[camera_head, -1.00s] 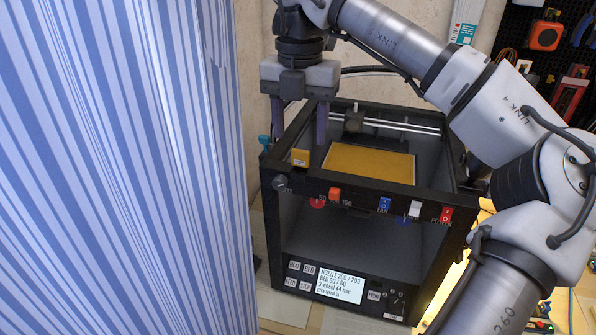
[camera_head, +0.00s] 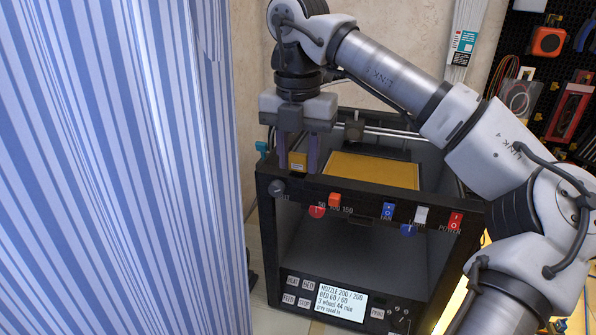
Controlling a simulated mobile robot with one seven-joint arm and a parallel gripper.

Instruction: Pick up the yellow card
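The yellow card (camera_head: 298,161) is a small yellow piece with a pale mark, at the top front left of the black printer's frame. My gripper (camera_head: 298,160) points down over that corner. Its two purple-grey fingers stand on the left and right of the card, with no clear gap showing, so it looks shut on the card. The card still sits low at the frame; its lower edge is hard to make out.
The black printer (camera_head: 268,225) has a flat yellow bed plate (camera_head: 373,170) inside, and knobs and switches along its front top bar. A blue striped curtain (camera_head: 120,170) hangs close on the left. Tools hang on a pegboard (camera_head: 530,75) at the right.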

